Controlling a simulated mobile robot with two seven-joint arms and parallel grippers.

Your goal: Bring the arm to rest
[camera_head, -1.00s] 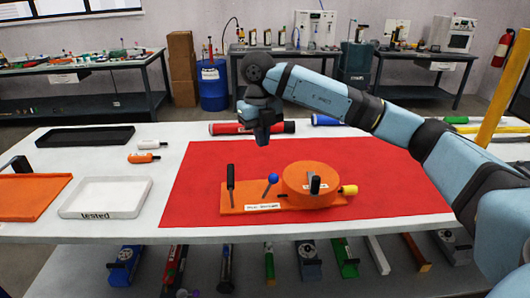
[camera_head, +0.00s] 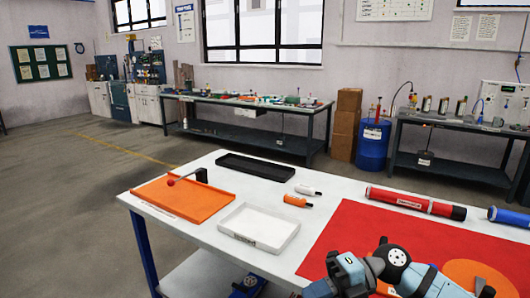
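Blue and dark grey links of my own arm (camera_head: 345,275) show at the bottom right of the head view, with a round dark joint (camera_head: 396,257). They cover part of the red mat (camera_head: 350,235) and of an orange pump fixture (camera_head: 478,272) lying on it. I can make out no gripper fingers, so neither gripper is visible.
The white table bears an orange tray (camera_head: 150,191), a white tray (camera_head: 290,238), a black tray (camera_head: 224,165), small white (camera_head: 306,190) and orange (camera_head: 297,201) bottles, a red tube (camera_head: 400,199) and a blue tube (camera_head: 512,219). Open floor lies left.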

